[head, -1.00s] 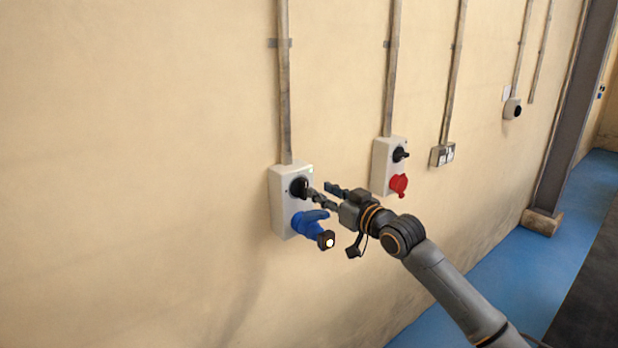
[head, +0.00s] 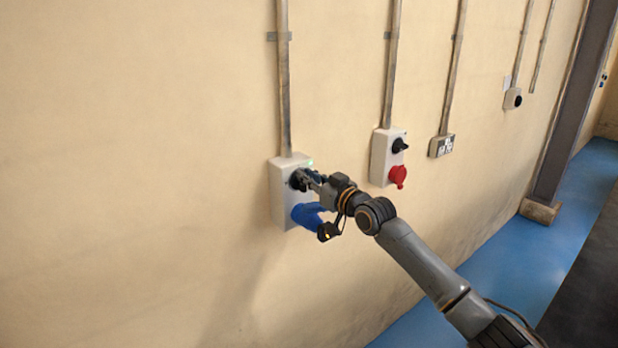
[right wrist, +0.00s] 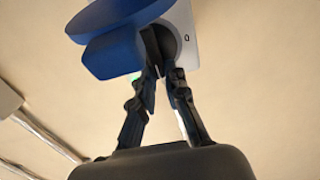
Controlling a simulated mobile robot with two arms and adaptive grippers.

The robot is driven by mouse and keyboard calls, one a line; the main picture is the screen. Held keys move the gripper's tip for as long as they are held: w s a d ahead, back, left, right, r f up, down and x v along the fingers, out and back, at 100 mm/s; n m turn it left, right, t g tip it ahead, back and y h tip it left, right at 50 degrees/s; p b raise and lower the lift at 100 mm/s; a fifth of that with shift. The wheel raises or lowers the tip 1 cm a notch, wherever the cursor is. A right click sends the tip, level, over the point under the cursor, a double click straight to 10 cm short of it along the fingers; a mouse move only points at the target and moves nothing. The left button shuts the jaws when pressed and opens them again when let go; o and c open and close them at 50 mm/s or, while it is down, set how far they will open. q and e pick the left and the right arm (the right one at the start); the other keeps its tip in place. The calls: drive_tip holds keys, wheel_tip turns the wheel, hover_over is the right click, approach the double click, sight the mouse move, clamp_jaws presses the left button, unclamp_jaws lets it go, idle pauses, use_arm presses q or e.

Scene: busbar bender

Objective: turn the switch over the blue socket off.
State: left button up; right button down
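The blue socket (head: 307,215), with a blue plug-like body, is on the lower part of a pale wall box (head: 283,196). The black rotary switch (head: 297,180) is above it, partly hidden by my right gripper (head: 309,179). In the right wrist view, the blue part (right wrist: 115,38) is at the top, beside the black switch (right wrist: 165,42). The fingers of my right gripper (right wrist: 164,80) have drawn close together, with the switch's handle between their tips; they look shut on it. My left gripper is not in view.
A second box (head: 381,158) with a black switch and red socket (head: 397,176) is on the wall to the right. Beyond it is a double wall outlet (head: 441,146). A green glow (head: 310,162) shows at the first box's top corner. The wall to the left is bare.

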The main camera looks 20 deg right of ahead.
sight(292, 184)
idle(0.4)
drive_tip(key=n+b, duration=0.2)
drive_tip(key=n, duration=0.1)
drive_tip(key=shift+s+a+f, duration=0.1)
drive_tip(key=shift+a, duration=0.2)
drive_tip(key=shift+a+n, duration=0.15)
drive_tip(key=shift+n, duration=0.65)
drive_tip(key=shift+s+a+n, duration=0.1)
drive_tip(key=shift+a+n, duration=0.05)
drive_tip(key=shift+n, duration=0.85)
drive_tip(key=n, duration=0.3)
drive_tip(key=f+n, duration=0.1)
drive_tip(key=n, duration=0.1)
drive_tip(key=shift+s+a, duration=0.15)
drive_tip(key=shift+a, duration=0.25)
drive_tip(key=n, duration=0.1)
drive_tip(key=n+p, duration=0.1)
drive_tip(key=n, duration=0.1)
drive_tip(key=shift+a+f, duration=0.15)
drive_tip(key=shift+f, duration=0.1)
drive_tip(key=shift+f+n+p, duration=0.2)
drive_tip(key=shift+n, duration=0.65)
drive_tip(key=shift+f+n+p, duration=0.2)
drive_tip(key=shift+n, duration=0.65)
drive_tip(key=shift+s+f, duration=0.1)
